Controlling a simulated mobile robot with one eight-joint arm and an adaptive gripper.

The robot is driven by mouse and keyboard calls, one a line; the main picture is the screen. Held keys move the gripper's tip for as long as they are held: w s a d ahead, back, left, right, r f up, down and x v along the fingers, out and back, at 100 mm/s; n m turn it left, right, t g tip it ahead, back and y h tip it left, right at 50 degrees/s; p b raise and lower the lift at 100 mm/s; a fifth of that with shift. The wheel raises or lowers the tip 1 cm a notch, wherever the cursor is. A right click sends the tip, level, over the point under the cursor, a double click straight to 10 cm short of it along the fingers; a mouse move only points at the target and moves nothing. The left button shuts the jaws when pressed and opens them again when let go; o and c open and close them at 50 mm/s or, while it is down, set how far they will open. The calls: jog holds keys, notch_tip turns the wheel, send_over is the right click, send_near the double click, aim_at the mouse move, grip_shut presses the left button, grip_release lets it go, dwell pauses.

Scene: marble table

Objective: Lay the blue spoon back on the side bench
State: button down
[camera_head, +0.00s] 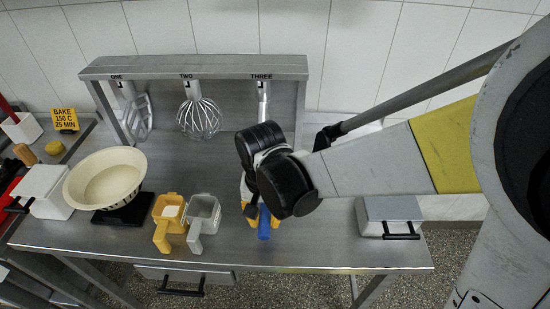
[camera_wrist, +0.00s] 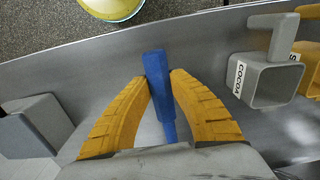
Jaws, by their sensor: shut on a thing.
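The blue spoon (camera_wrist: 156,72) is between the two yellow-orange fingers of my gripper (camera_wrist: 160,84) in the wrist view, and they are shut on it. Its thick blue end points away from the palm; the palm hides the other end. In the head view my gripper (camera_head: 252,214) is low over the front middle of the grey metal bench (camera_head: 330,245), right of the scoops. The blue spoon (camera_head: 264,222) shows there beside the fingers, partly behind my wrist. I cannot tell whether it touches the bench top. Another work surface (camera_head: 62,153) lies at the left edge; which one is the side bench is unclear.
A grey scoop marked COCOA (camera_head: 203,212) and a yellow scoop (camera_head: 167,215) stand left of my gripper. A cream bowl (camera_head: 106,178) sits on a black base further left. A grey box (camera_head: 390,212) stands right. Whisk (camera_head: 199,115) and other tools hang behind. Bench between gripper and box is clear.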

jog(key=b, duration=0.2)
send_over(245, 239)
jog(key=f, duration=0.4)
jog(key=shift+a, duration=0.25)
notch_tip(245, 239, down, 2)
jog(key=shift+w+d+f+b, duration=0.15)
jog(key=shift+f+b, duration=0.1)
jog(key=shift+b, duration=0.4)
jog(key=shift+f, duration=0.35)
jog(key=c, duration=1.3)
grip_release()
